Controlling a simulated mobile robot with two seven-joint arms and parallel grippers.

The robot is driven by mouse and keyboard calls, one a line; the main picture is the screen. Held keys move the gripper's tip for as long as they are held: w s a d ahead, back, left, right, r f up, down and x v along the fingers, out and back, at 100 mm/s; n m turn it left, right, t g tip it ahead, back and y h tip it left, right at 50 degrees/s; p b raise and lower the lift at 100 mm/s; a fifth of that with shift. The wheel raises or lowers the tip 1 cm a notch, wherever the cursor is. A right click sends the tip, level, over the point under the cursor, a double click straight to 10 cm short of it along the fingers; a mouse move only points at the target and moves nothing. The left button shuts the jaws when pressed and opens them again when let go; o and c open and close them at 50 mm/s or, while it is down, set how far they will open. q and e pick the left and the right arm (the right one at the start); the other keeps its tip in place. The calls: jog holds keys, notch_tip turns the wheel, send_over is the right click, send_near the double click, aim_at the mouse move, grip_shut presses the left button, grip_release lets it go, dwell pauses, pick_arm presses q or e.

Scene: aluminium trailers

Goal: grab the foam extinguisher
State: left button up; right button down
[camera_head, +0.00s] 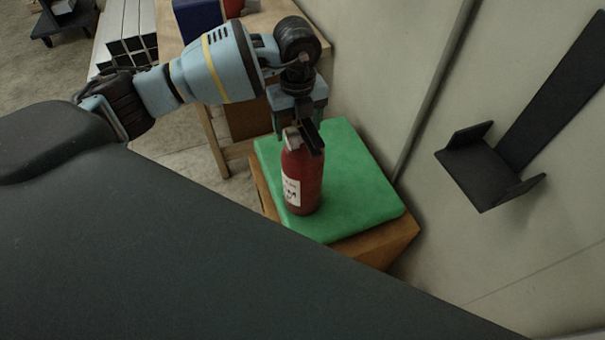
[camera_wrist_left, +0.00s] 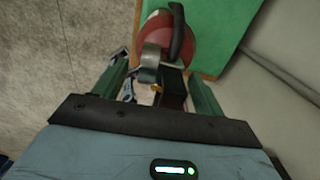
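The red foam extinguisher (camera_head: 302,180) with a white label stands upright on a green cushion (camera_head: 355,190). Its red body (camera_wrist_left: 188,45), metal neck and black handle also show in the left wrist view. My left gripper (camera_head: 299,126) is directly above the extinguisher, pointing down. In the left wrist view its two fingers (camera_wrist_left: 162,82) are apart, one on each side of the extinguisher's valve and handle, with gaps visible. My right gripper is not in view.
The cushion lies on a wooden box (camera_head: 385,247) beside a pale wall (camera_head: 400,60). A black wall bracket (camera_head: 480,172) is at the right. A wooden table (camera_head: 270,18) with a blue object (camera_head: 197,17) stands behind my arm. Metal bars (camera_head: 125,45) lie at the back left.

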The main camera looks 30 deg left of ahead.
pick_arm(q)
grip_shut()
jog(key=shift+w+r, duration=0.2)
jog(key=shift+r, duration=0.05)
jog(key=shift+r, duration=0.1)
